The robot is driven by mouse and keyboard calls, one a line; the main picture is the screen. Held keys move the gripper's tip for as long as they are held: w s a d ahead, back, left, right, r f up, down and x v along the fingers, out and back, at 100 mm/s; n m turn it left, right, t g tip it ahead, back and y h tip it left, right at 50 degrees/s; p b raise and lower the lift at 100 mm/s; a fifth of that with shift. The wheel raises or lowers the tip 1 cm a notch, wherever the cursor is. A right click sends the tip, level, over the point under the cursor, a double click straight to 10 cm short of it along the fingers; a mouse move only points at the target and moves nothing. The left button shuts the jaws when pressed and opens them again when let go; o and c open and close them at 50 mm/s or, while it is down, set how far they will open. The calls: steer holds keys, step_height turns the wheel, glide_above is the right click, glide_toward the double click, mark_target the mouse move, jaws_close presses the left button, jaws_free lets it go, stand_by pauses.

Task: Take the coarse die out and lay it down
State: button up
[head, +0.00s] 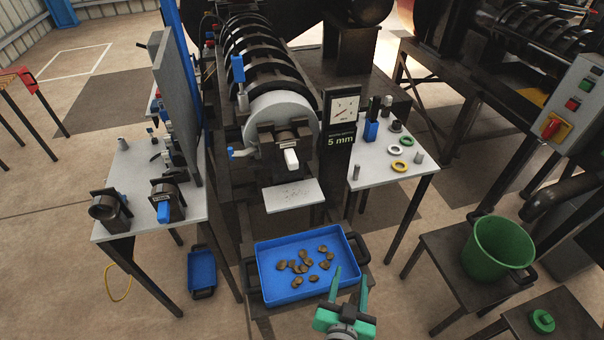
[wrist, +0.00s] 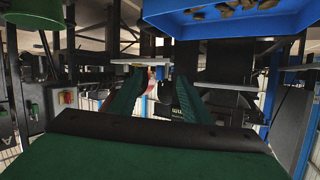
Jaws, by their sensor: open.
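The screw press (head: 283,112) stands at the centre back of the head view. A dark die block (head: 284,137) with a white handle (head: 291,158) sits in its round grey front; I cannot read a label to confirm it is the coarse die. My gripper (head: 350,272) is open and empty, low in front of the press, over the right edge of the blue tray (head: 262,290). Its green fingers also show in the wrist view (wrist: 160,90), apart with nothing gripped between them.
The left table (head: 141,232) holds two dark blocks, one blue-handled (head: 163,212) and one open-ended (head: 103,208). The right table (head: 414,178) holds rings and small parts. A gauge post (head: 341,105) reads "5 mm". A green bucket (head: 500,246) stands right. Pellets lie in the tray.

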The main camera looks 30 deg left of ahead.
steer(key=w+a+r+n+g+y, duration=0.2)
steer(key=w+a+r+n+y, duration=0.1)
steer(key=w+a+r, duration=0.55)
steer(key=n+g+y, duration=0.3)
steer(key=n, duration=0.1)
glide_toward(292, 158)
steer(key=x, duration=0.9)
steer(key=shift+w+a+f, duration=0.2)
steer(key=shift+a+f, duration=0.05)
steer(key=shift+r, duration=0.1)
jaws_close()
